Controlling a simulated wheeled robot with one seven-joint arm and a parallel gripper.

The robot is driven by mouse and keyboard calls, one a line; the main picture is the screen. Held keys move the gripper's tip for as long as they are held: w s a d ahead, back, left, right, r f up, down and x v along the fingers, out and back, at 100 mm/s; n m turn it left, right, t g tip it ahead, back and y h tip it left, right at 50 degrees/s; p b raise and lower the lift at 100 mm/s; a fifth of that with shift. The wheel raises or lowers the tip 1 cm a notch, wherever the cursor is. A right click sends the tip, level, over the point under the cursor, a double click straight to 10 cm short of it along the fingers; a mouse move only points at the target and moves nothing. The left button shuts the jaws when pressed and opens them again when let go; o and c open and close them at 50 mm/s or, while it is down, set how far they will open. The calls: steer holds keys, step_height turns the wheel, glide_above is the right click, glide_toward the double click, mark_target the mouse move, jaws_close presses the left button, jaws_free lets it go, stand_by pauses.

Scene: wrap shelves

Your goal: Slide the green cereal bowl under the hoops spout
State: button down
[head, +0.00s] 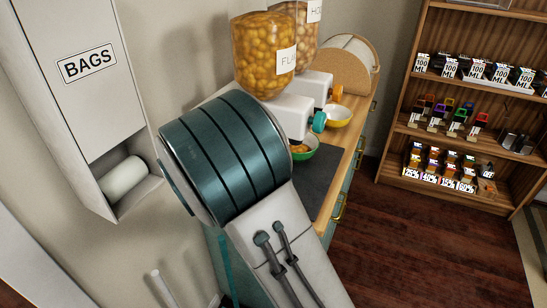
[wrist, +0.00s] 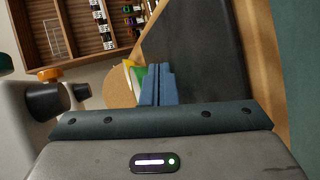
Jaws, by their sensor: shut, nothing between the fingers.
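The green bowl (head: 304,147) sits on the counter below the front dispenser, whose label begins "FLA" (head: 286,60). Some yellow-orange content shows in it. The hoops dispenser (head: 300,20), label partly cut to "HO", stands behind it. A yellow bowl (head: 338,117) is near the hoops spout with the orange knob (head: 336,94). My gripper is hidden behind my arm in the head view. In the wrist view its blue fingers (wrist: 157,85) are together and empty. A green patch (wrist: 139,76) shows beside them; I cannot tell whether it is the bowl.
A dark mat (head: 312,184) covers the near counter. A rounded wooden holder (head: 345,75) stands at the counter's back. Wooden shelves (head: 410,80) with small goods stand at right. A BAGS cabinet (head: 84,70) is at left. The floor right of the counter is clear.

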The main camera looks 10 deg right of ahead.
steer(key=w+a+n+t, duration=0.1)
steer(key=w+a+t, duration=0.1)
steer(key=a, duration=0.1)
steer(key=w+a+n+t, duration=0.1)
steer(key=w+a+t, duration=0.1)
steer(key=a, duration=0.1)
steer(key=w+a+n+t+b, duration=0.1)
steer(key=w+a+n+t, duration=0.1)
steer(key=a+t, duration=0.1)
steer(key=shift+w+a+f+h, duration=0.2)
steer(key=shift+a+f+h, duration=0.15)
steer(key=shift+a, duration=0.25)
steer(key=shift+w+r, duration=0.1)
steer(key=shift+w, duration=0.1)
steer(key=p+x, duration=0.1)
steer(key=x, duration=0.8)
steer(key=shift+w+d+r, duration=0.1)
steer(key=shift+w+d, duration=0.15)
steer(key=shift+d, duration=1.95)
steer(key=shift+s, duration=0.1)
